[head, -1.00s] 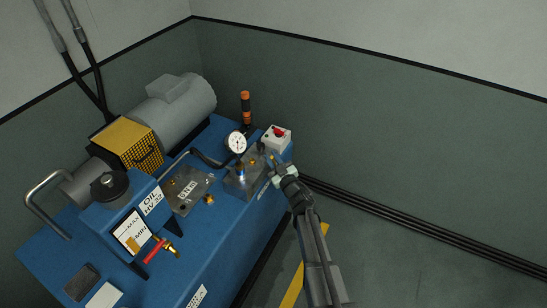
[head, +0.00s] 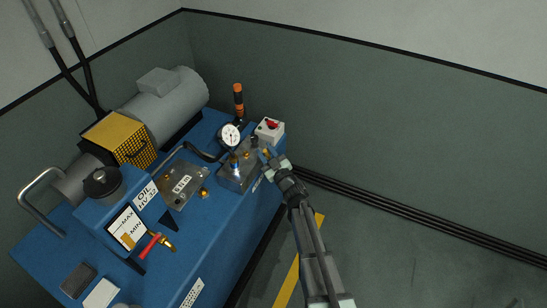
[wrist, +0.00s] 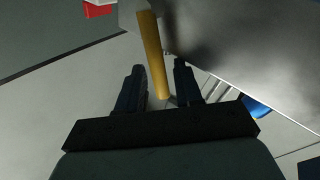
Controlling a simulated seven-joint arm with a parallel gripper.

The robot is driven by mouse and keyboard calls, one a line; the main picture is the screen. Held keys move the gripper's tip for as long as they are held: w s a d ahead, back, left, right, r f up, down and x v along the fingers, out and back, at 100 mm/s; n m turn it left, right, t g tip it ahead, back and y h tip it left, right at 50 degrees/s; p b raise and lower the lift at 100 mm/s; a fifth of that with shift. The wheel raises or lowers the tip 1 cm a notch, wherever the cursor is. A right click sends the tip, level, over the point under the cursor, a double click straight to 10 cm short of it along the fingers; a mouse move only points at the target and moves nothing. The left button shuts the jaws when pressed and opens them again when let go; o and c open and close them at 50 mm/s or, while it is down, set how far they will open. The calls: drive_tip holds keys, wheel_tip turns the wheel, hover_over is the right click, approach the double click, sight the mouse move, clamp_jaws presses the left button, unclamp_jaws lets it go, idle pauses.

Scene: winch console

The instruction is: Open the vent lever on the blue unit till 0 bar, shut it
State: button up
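The blue unit (head: 205,235) stands along the left wall. A metal valve block (head: 238,178) sits near its far right corner, with a round white gauge (head: 230,135) above it; its reading is too small to tell. In the wrist view a brass-yellow lever (wrist: 151,45) reaches down between my gripper's two fingers (wrist: 160,82). The fingers are apart, with gaps visible beside the lever. In the head view my gripper (head: 272,161) is at the right side of the block, and the lever is mostly hidden there.
A red-handled tap (head: 154,243) is on the oil tank. Open floor lies to the right.

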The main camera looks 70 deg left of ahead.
drive_tip(key=shift+a+r+m, duration=0.15)
drive_tip(key=shift+a+m, duration=0.05)
drive_tip(key=shift+m, duration=0.2)
drive_tip(key=shift+w+a+r+m+t+h, duration=0.15)
drive_tip(key=shift+w+a+m+t+h, duration=0.25)
drive_tip(key=shift+m+h, duration=0.4)
drive_tip(key=w+d, duration=0.3)
drive_tip(key=d, duration=1)
drive_tip(key=w+d+f+m+t+h, duration=0.2)
drive_tip(key=w+f+t+h, duration=0.1)
drive_tip(key=w+f+t, duration=0.4)
drive_tip(key=w+d+f+m+t+h, duration=0.2)
drive_tip(key=w+d+f+h, duration=0.3)
drive_tip(key=d, duration=0.4)
drive_tip(key=shift+f+m+h, duration=0.4)
drive_tip(key=shift+f+h, duration=0.05)
drive_tip(key=shift+h, duration=0.55)
